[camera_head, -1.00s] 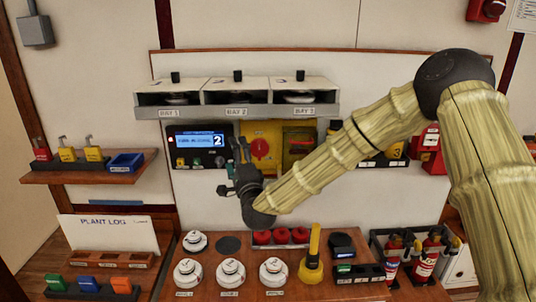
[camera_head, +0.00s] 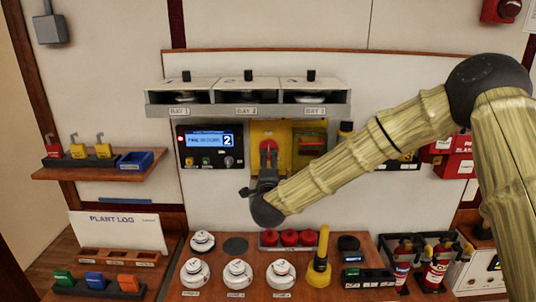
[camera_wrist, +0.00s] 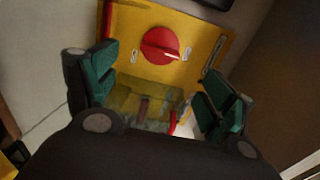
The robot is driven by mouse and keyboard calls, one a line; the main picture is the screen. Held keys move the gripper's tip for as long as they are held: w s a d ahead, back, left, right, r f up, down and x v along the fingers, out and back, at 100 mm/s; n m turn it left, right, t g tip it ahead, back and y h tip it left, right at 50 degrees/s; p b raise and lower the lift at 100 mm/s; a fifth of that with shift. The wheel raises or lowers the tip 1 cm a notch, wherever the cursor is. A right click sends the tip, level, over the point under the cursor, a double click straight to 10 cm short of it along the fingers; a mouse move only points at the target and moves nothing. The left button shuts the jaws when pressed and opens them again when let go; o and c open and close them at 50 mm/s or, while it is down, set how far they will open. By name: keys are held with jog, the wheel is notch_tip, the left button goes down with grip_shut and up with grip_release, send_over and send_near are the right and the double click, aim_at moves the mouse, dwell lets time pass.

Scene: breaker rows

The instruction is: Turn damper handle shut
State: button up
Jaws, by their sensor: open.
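A red round knob (camera_head: 268,146) with a raised bar sits on the yellow panel (camera_head: 257,128) on the wall. It shows in the wrist view (camera_wrist: 160,45), where its bar lies roughly level. No label is readable, so I cannot tell for sure that this is the damper handle. My gripper (camera_head: 265,166) is just below and in front of the knob, partly covering the panel's lower part. In the wrist view its green fingers (camera_wrist: 160,92) are wide apart and empty, with the knob beyond them. A clear yellowish cover with a red strip shows between the fingers.
A blue-screened control box (camera_head: 208,146) is left of the panel, and a yellow box with a dark window (camera_head: 310,139) is right. The bay shelf (camera_head: 248,111) overhangs above. Below, the counter (camera_head: 222,260) carries round detectors, red buttons and a yellow torch-like tool (camera_head: 320,258).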

aim_at(269, 153)
jog(key=w+p, duration=0.2)
jog(key=w, duration=0.2)
jog(key=w+p, duration=0.2)
jog(key=w, duration=0.2)
jog(key=shift+w+r+p, duration=0.2)
jog(key=shift+w+p, duration=0.1)
jog(key=shift+w+f+p, duration=0.15)
jog(key=shift+w+p, duration=0.2)
jog(key=shift+w, duration=0.6)
jog(key=shift+c, duration=0.3)
jog(key=c, duration=0.9)
